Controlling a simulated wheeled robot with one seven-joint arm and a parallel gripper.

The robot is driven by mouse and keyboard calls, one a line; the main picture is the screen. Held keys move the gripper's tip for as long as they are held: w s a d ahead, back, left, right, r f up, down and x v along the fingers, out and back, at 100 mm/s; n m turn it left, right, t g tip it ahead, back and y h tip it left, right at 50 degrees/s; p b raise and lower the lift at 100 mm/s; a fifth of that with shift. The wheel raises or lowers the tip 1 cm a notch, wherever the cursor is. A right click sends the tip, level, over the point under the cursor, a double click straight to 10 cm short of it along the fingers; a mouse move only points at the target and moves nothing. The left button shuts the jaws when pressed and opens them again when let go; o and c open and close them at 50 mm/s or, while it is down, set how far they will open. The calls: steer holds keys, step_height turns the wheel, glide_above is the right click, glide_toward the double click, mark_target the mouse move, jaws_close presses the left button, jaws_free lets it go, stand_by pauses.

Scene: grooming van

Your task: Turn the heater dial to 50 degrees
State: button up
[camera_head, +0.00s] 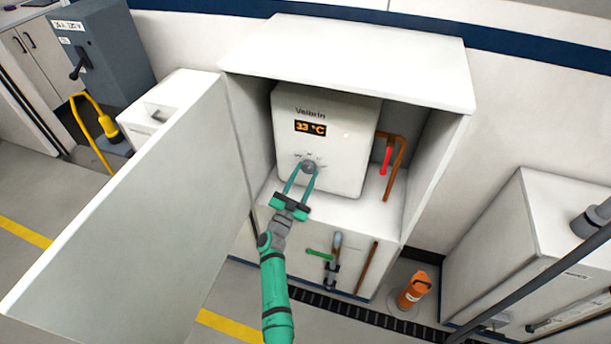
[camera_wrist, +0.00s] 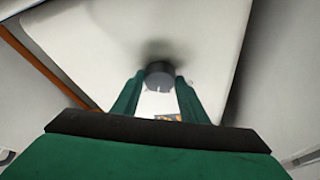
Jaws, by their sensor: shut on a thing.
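The white heater (camera_head: 326,120) stands inside an open white cabinet. Its lit orange display (camera_head: 310,128) appears to read 33 °C. The grey heater dial (camera_head: 309,167) is low on its front, with small marks above it. My gripper (camera_head: 301,182) reaches in from below, its two green fingers on either side of the dial and shut on it. In the wrist view the dark round dial (camera_wrist: 159,75) sits between the fingertips. The dial's pointer position is too small to tell.
The open cabinet door (camera_head: 140,200) stands to the left of my arm. A copper pipe with a red valve handle (camera_head: 386,160) is right of the heater. A green-handled valve (camera_head: 319,253) is below. An orange cylinder (camera_head: 413,290) stands on the floor at right.

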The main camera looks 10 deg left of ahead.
steer(key=shift+a+m+g+h, duration=0.1)
steer(key=shift+m+g+h, duration=0.35)
steer(key=shift+m, duration=0.75)
steer(key=shift+a+m+g+h, duration=0.1)
steer(key=shift+m+g+h, duration=0.15)
steer(key=shift+m+h, duration=0.65)
steer(key=shift+m+y, duration=0.35)
steer(key=shift+m, duration=0.25)
steer(key=o, duration=1)
steer(key=v, duration=1)
steer(key=shift+s+a, duration=0.2)
steer(key=shift+s, duration=0.15)
